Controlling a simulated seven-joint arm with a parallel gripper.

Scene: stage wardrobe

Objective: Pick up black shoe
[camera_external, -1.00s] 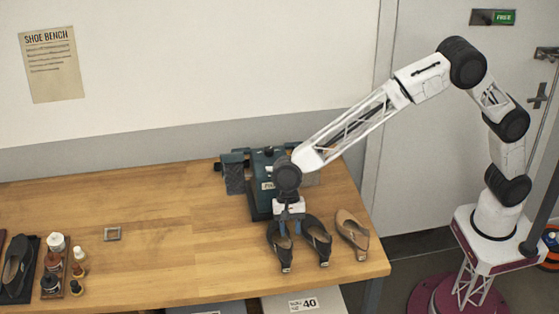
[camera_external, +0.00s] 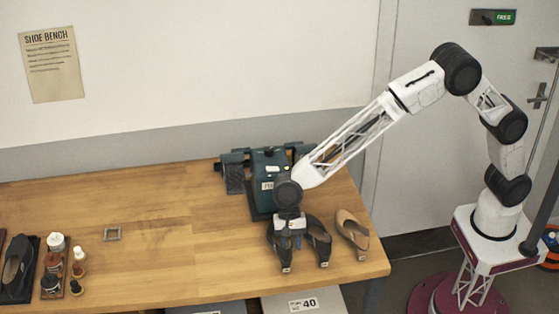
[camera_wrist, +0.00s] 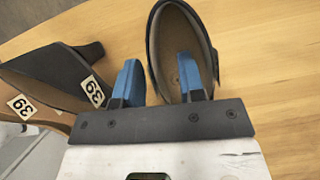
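Three heeled shoes stand in a row near the bench's right end. The leftmost, a dark, near-black shoe (camera_external: 279,254), is under my gripper (camera_external: 286,238); its grey-brown insole and dark rim show in the wrist view (camera_wrist: 203,32). Beside it stands another dark shoe (camera_external: 319,242), with a tan shoe (camera_external: 352,235) on the far side. In the wrist view my gripper (camera_wrist: 160,78) is open, with two blue fingers apart. The right finger is over or inside the shoe's opening; the left is between the two dark shoes. Contact cannot be told.
A teal machine (camera_external: 265,175) stands just behind the shoes. At the left, another black shoe (camera_external: 17,265) lies on a dark mat beside several small bottles (camera_external: 78,262).

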